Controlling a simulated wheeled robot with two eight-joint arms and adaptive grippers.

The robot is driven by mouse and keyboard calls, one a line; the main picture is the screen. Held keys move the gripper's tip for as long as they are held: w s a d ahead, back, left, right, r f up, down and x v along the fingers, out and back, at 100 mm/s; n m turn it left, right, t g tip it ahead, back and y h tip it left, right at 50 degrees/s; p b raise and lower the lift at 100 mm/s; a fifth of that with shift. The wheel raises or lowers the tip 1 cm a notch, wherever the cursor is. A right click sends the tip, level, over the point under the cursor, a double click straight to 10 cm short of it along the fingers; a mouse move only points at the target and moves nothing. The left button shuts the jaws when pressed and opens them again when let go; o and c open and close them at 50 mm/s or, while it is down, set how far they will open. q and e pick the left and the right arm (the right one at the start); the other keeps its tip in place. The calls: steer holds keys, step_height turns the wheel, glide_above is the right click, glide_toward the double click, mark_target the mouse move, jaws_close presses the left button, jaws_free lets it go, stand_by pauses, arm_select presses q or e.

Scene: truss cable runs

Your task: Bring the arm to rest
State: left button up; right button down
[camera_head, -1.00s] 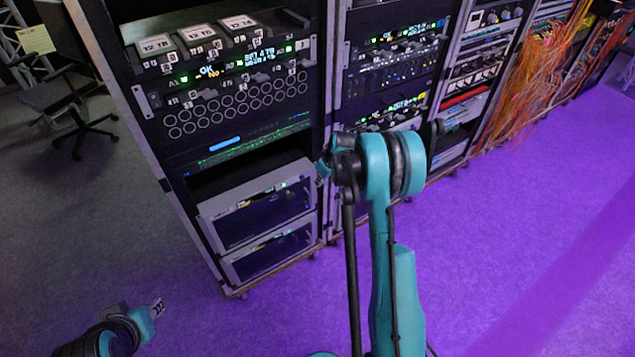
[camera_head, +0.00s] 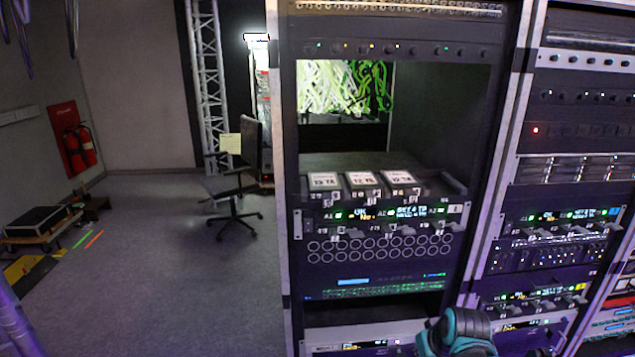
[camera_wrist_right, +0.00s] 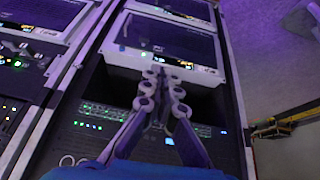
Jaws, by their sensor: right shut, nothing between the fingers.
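My right arm's teal and black joint (camera_head: 457,333) shows at the bottom edge of the head view, in front of the lower part of the rack. Its gripper does not show there. In the right wrist view my right gripper (camera_wrist_right: 163,84) has its two fingers converging at the tips, shut and empty. The fingers lie across the view of a dark rack opening and a grey-framed unit (camera_wrist_right: 165,52); I cannot tell how far off these are. My left gripper is in neither current view.
An equipment rack (camera_head: 382,243) with several labelled modules (camera_head: 362,181) stands ahead, with another rack (camera_head: 568,218) to its right. An office chair (camera_head: 236,190) and a low case (camera_head: 38,222) stand at left. Grey floor (camera_head: 185,290) is open between them.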

steer(key=s+a, duration=0.3)
steer(key=s, duration=0.4)
steer(key=s+a+m+t, duration=0.1)
steer(key=s+a, duration=0.2)
steer(key=s, duration=0.5)
steer(key=shift+s+t, duration=0.25)
steer(key=shift+t, duration=0.05)
steer(key=shift+r, duration=0.1)
stand_by(1.8)
